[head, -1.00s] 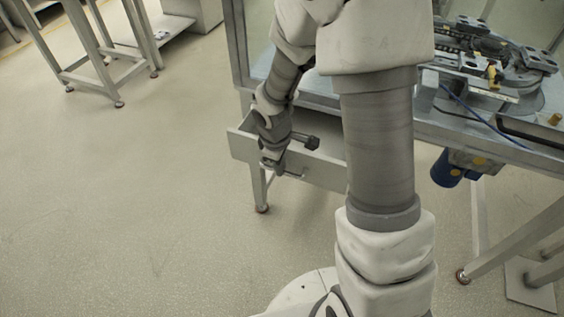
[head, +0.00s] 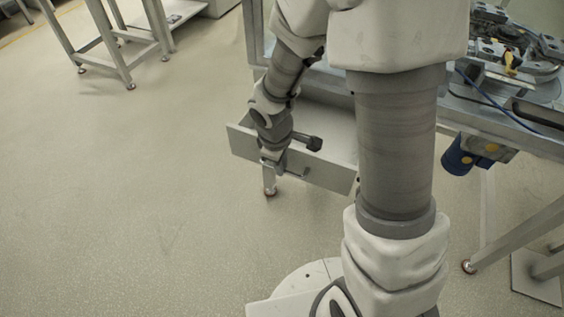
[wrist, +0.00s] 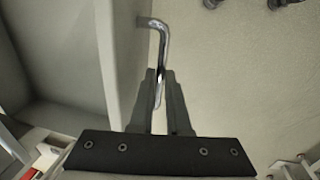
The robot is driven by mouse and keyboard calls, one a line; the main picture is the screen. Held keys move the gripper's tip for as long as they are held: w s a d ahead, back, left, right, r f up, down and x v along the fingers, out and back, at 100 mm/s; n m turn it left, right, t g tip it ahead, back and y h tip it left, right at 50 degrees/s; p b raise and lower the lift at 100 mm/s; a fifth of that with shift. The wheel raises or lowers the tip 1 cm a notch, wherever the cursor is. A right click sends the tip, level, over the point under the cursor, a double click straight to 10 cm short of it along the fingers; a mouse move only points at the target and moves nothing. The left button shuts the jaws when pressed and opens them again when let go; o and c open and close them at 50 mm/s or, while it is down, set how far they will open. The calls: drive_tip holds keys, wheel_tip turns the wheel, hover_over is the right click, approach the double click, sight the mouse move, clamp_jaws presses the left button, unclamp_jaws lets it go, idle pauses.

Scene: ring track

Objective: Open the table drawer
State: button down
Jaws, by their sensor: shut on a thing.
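The table drawer (head: 328,172) is a light grey box under the metal table, pulled part way out, with its inside showing in the head view. Its front panel and inside also show at the left of the wrist view (wrist: 124,50). A bent metal bar handle (wrist: 161,42) is on the drawer front. My gripper (wrist: 160,85) is shut on the handle, with the bar between its two fingers. In the head view my gripper (head: 277,166) is at the drawer front and its fingers are small and partly hidden by the wrist.
The metal table (head: 500,122) carries a ring track with fixtures (head: 505,50) at the right. A blue motor (head: 458,158) hangs below its edge. Another metal stand (head: 108,50) is at the far left. The floor to the left is clear.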

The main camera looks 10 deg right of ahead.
drive_tip(key=c, duration=1.2)
unclamp_jaws()
drive_tip(key=shift+o, duration=0.2)
drive_tip(key=shift+r, duration=0.1)
wheel_tip(320, 180, up, 17)
drive_tip(key=s+a+p, duration=0.2)
drive_tip(key=p, duration=0.5)
drive_tip(key=shift+s, duration=0.3)
drive_tip(key=shift+d, duration=0.1)
